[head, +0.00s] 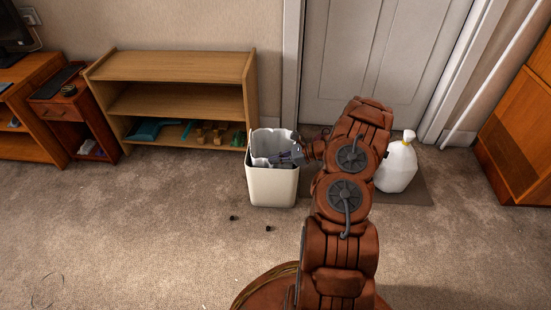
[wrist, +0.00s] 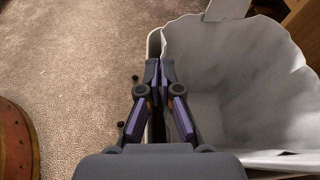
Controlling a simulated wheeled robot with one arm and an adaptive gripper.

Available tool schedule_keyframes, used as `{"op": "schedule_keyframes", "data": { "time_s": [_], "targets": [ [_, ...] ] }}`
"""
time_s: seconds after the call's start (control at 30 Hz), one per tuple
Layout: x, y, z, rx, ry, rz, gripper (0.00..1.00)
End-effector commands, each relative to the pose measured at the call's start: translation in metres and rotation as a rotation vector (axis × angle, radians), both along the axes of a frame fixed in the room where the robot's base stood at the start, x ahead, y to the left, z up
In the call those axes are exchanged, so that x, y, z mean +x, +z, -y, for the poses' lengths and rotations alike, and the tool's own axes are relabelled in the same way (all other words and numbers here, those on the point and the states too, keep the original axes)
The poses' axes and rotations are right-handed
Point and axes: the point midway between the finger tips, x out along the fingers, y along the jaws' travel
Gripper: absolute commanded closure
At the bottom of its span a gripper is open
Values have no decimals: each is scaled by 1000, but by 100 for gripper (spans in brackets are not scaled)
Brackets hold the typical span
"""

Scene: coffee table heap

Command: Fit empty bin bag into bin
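The bin (head: 271,188) is a pale, open-topped container standing on the carpet by the door. The empty bin bag (head: 262,143) is whitish and lies opened inside it. In the wrist view the bag (wrist: 225,65) spreads wide, with flaps over the far and near rim. On the left its edge stands inside the bin rim (wrist: 152,45), with a dark gap between. My gripper (head: 299,157) is at the bin's top. In the wrist view the gripper's fingers (wrist: 160,72) are together at the bag's left edge and appear to pinch it; the pinch itself is hidden.
A tied white full bag (head: 397,168) stands right of my arm on a dark mat. A wooden shelf (head: 180,65) is behind left of the bin. Small dark items (head: 268,228) lie on the carpet in front. The carpet at left is mostly clear.

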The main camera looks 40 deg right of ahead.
Motion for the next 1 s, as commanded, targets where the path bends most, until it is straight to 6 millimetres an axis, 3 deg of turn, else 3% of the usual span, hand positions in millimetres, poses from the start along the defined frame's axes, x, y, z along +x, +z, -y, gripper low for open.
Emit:
{"op": "schedule_keyframes", "data": {
  "time_s": [0.23, 0.53, 1.0],
  "targets": [
    [0, -4, 0, 0, 0, 0, 100],
    [0, -3, 0, 0, 0, 0, 69],
    [0, 5, 0, -1, 0, 1, 69]
  ]
}}
